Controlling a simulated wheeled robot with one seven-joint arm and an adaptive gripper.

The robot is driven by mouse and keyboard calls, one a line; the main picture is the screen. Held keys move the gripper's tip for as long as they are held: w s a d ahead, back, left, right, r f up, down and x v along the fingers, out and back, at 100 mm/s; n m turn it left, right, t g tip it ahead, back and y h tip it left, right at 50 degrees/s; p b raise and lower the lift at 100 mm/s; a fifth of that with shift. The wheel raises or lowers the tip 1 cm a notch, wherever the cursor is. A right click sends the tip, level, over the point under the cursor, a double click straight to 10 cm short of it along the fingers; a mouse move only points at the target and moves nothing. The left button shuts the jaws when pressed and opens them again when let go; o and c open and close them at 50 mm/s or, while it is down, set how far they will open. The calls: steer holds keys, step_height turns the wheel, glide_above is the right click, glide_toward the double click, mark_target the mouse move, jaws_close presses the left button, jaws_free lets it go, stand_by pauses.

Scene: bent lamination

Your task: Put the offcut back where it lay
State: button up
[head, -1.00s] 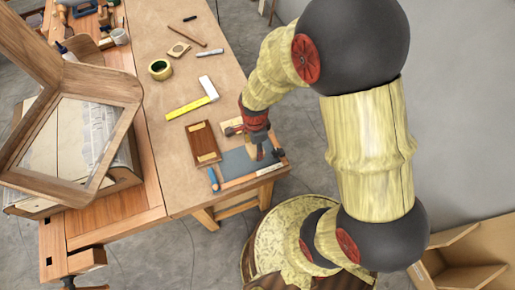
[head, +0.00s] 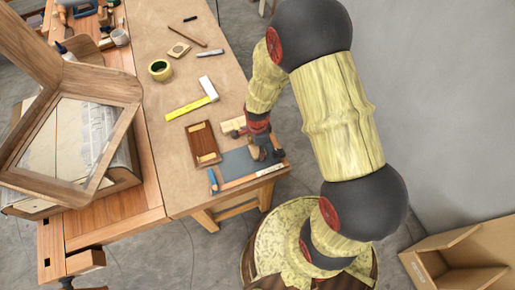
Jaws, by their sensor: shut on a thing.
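My gripper (head: 262,152) points down over the dark grey mat (head: 235,163) near the bench's front right corner. It is shut on a small tan wooden piece, which I take to be the offcut (head: 254,152). The fingers and wrist hide most of it. I cannot tell whether it touches the mat. A pale wood piece (head: 231,125) lies just left of my wrist, beyond the mat.
A brown wooden tray (head: 202,140) stands left of the mat. A blue-handled tool (head: 212,181) and a pale strip (head: 252,178) lie along the mat's front edge.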

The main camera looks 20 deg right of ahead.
steer(key=shift+f, duration=0.15)
steer(key=o, duration=1.1)
steer(key=shift+o, duration=0.4)
step_height(320, 180, up, 20)
steer(key=n+t+p, duration=0.1)
steer(key=n, duration=0.2)
steer(key=s+r+n+t, duration=0.2)
steer(key=s+r+n, duration=0.5)
steer(key=r, duration=0.3)
steer(key=s+r+n+t, duration=0.2)
steer(key=s+r+n, duration=0.5)
steer(key=r, duration=0.4)
steer(key=shift+n+t, duration=0.3)
steer(key=shift+n, duration=0.2)
